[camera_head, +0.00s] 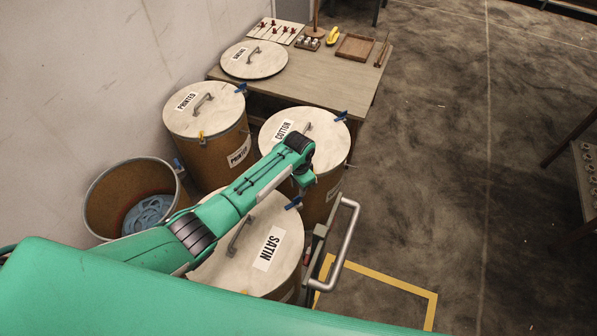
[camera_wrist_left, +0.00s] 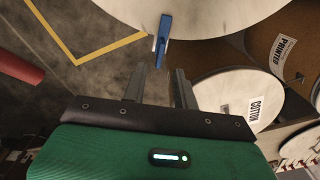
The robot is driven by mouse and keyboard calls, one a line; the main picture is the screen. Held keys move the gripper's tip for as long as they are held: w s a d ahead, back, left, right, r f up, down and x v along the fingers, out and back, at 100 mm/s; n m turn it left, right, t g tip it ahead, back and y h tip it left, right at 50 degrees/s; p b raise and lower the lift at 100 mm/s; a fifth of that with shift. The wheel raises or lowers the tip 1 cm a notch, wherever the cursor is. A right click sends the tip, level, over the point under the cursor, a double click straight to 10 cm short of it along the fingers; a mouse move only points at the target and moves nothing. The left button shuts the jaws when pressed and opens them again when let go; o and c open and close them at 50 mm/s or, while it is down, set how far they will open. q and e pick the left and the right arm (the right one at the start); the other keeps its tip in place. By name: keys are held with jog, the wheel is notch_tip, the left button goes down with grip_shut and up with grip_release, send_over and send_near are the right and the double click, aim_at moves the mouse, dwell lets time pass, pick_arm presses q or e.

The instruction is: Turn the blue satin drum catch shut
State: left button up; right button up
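The satin drum's lid (camera_head: 268,241), pale and round with a SATIN label, lies in front, partly hidden by my left arm. Its blue catch (camera_head: 294,202) is at the lid's far right edge; in the left wrist view the blue catch (camera_wrist_left: 162,40) sticks outward from the pale rim. My left gripper (camera_head: 302,178) is above and just beyond the catch. In the left wrist view my left gripper (camera_wrist_left: 158,75) is open, its fingers apart, with the catch's outer end lined up between the tips. I cannot tell whether they touch. My right gripper is not in view.
The cotton drum (camera_head: 325,135) and printed drum (camera_head: 205,109) stand behind. An open drum (camera_head: 104,198) with blue contents is at left. A metal handle bar (camera_head: 346,245) is right of the satin drum.

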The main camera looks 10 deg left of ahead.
pick_arm(q)
notch_tip(320, 180, up, 9)
jog(key=shift+f+b, duration=0.15)
jog(key=shift+b, duration=0.2)
dwell(0.4)
